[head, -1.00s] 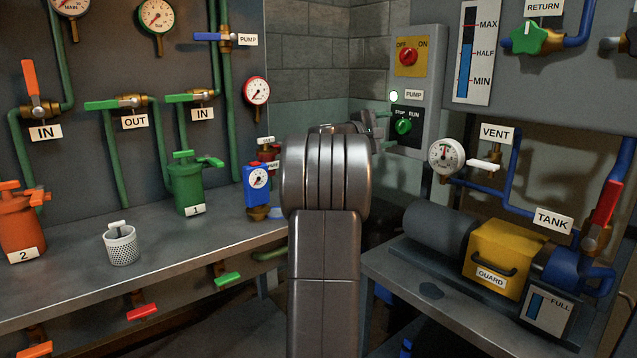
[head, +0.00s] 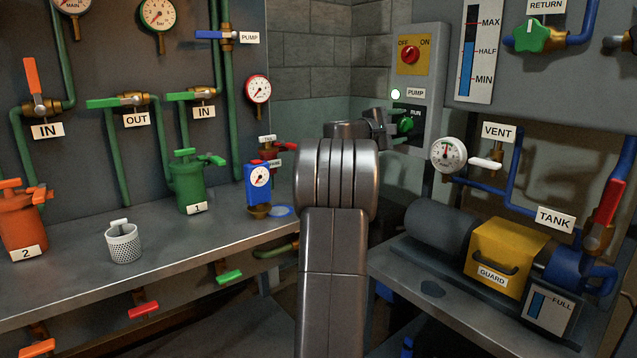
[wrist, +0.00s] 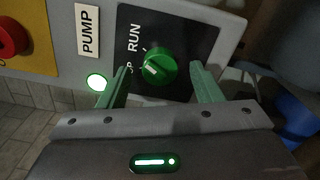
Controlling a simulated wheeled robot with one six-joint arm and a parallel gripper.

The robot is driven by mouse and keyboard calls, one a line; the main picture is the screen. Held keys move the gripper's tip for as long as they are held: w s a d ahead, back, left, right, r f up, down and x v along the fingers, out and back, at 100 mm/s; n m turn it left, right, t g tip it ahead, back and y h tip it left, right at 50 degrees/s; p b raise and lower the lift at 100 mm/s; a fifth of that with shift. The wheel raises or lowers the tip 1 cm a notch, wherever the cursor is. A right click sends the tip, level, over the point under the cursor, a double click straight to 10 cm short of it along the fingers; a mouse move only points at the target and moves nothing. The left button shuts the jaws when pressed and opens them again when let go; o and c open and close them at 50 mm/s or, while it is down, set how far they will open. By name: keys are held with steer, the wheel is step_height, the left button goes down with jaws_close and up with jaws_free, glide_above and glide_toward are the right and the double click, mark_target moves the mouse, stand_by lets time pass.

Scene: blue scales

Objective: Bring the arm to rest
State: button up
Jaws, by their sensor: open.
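My gripper (head: 395,124) is in front of the pump control panel in the head view, at the end of my bent grey arm (head: 335,220). In the wrist view its two green fingers are spread apart (wrist: 160,76), with nothing held between them. The green STOP/RUN knob (wrist: 157,66) shows between and beyond the fingertips. In the head view the knob (head: 405,125) is just right of the fingers. The left finger hides most of the word STOP in the wrist view. I cannot tell whether a finger touches the knob.
A lit lamp (head: 396,94) and a red OFF/ON knob (head: 409,55) are above the green knob. The tank bench (head: 432,290) with its yellow guard (head: 505,257) is at right. The left bench (head: 75,283) holds a perforated cup (head: 124,245) and canisters.

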steer(key=v, duration=1.2)
steer(key=x, duration=1.3)
steer(key=shift+w+d, duration=0.25)
steer(key=shift+d, duration=0.05)
steer(key=p, duration=0.1)
steer(key=n+p, duration=0.1)
steer(key=shift+s+a+r+p, duration=0.15)
steer(key=shift+a+r+p, duration=0.05)
steer(key=shift+r+p, duration=0.15)
steer(key=n+p, duration=0.5)
steer(key=p, duration=0.2)
steer(key=shift+n, duration=0.3)
steer(key=n+p, duration=0.5)
steer(key=p, duration=0.5)
steer(key=shift+p, duration=0.35)
steer(key=shift+n, duration=0.3)
steer(key=shift+f+b+v, duration=0.2)
steer(key=shift+b+v, duration=0.25)
steer(key=shift+v, duration=2.15)
steer(key=shift+a, duration=0.15)
